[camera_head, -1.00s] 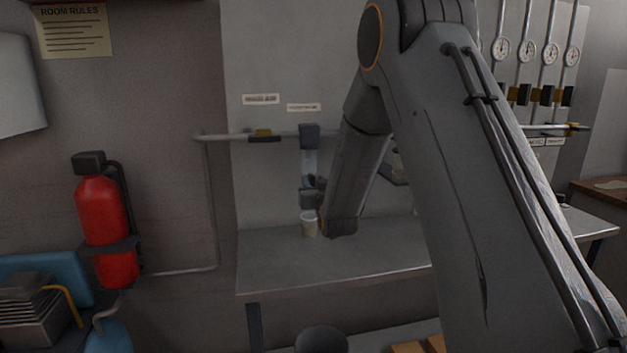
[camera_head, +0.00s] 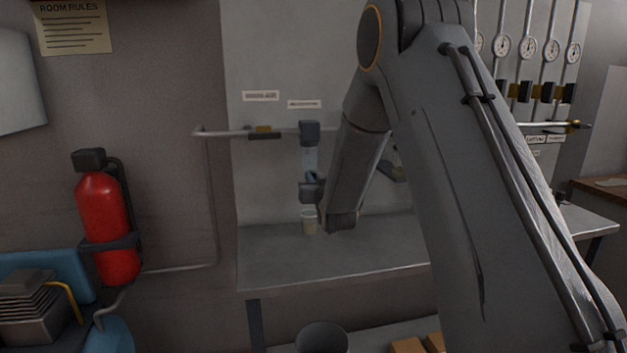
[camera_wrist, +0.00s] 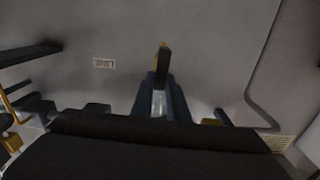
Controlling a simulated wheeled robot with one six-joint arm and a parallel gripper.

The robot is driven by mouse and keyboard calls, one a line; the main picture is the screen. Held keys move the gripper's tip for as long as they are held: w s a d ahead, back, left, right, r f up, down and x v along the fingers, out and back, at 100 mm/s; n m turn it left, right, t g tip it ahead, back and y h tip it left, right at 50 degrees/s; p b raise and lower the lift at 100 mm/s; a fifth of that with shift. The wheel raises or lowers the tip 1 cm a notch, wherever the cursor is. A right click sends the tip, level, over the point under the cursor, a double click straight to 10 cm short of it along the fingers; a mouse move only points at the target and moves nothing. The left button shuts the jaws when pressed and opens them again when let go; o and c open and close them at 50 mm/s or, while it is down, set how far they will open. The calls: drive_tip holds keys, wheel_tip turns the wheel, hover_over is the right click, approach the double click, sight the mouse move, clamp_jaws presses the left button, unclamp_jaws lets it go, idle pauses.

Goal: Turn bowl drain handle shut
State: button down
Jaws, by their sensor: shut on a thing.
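The filter bowl (camera_head: 310,160) hangs clear and bluish under a dark head (camera_head: 309,132) on the wall pipe. Its lower end meets dark blocky parts of my gripper (camera_head: 311,190), beside the end of my arm. My gripper is shut at the bowl's bottom, where the drain handle is; the handle itself is hidden. In the wrist view the dark body of my gripper (camera_wrist: 160,150) fills the lower part and covers the grip. The clear bowl (camera_wrist: 159,103) shows just beyond it, between dark uprights.
A small pale cup (camera_head: 309,224) stands on the metal bench (camera_head: 290,265) right below the bowl. A red extinguisher (camera_head: 105,225) hangs further left. The bench left of the cup is clear.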

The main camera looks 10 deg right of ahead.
drive_tip(key=shift+d+f+m+b, duration=0.35)
drive_tip(key=shift+m+b, duration=1.2)
drive_tip(key=shift+m, duration=1.3)
drive_tip(key=shift+d+f+m+b, duration=0.3)
drive_tip(key=shift+m+b, duration=1.2)
drive_tip(key=shift+m, duration=1.4)
drive_tip(key=shift+d+f+m+b, duration=0.3)
drive_tip(key=shift+m+b, duration=1.25)
drive_tip(key=shift+m, duration=1.3)
drive_tip(key=c, duration=1.7)
unclamp_jaws()
drive_tip(key=s+b, duration=0.1)
drive_tip(key=s, duration=0.7)
